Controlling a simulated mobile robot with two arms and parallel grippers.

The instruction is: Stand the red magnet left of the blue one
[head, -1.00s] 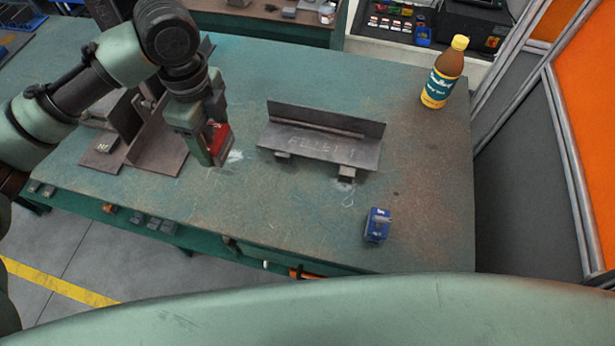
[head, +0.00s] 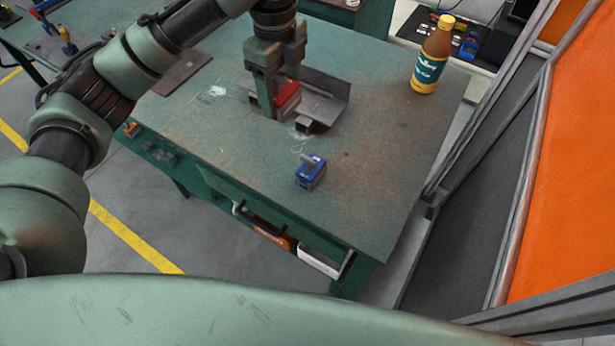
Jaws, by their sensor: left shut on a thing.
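The blue magnet (head: 310,172) stands on the green worktable (head: 240,178) towards its front edge, with a small grey part on its top. The red magnet (head: 288,97) is between the fingers of my left gripper (head: 276,100), which is shut on it. My fingers hide part of it. It is behind the blue magnet and a little to its left in the head view, in front of the welded angle piece. I cannot tell its exact height above the table. My right gripper is not in view.
The steel angle piece (head: 328,92) lies right behind my left gripper, on small blocks (head: 308,126). A brown bottle (head: 432,58) with a yellow cap stands at the back right. The tabletop left of the blue magnet is clear. A grey and orange partition (head: 563,150) stands to the right.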

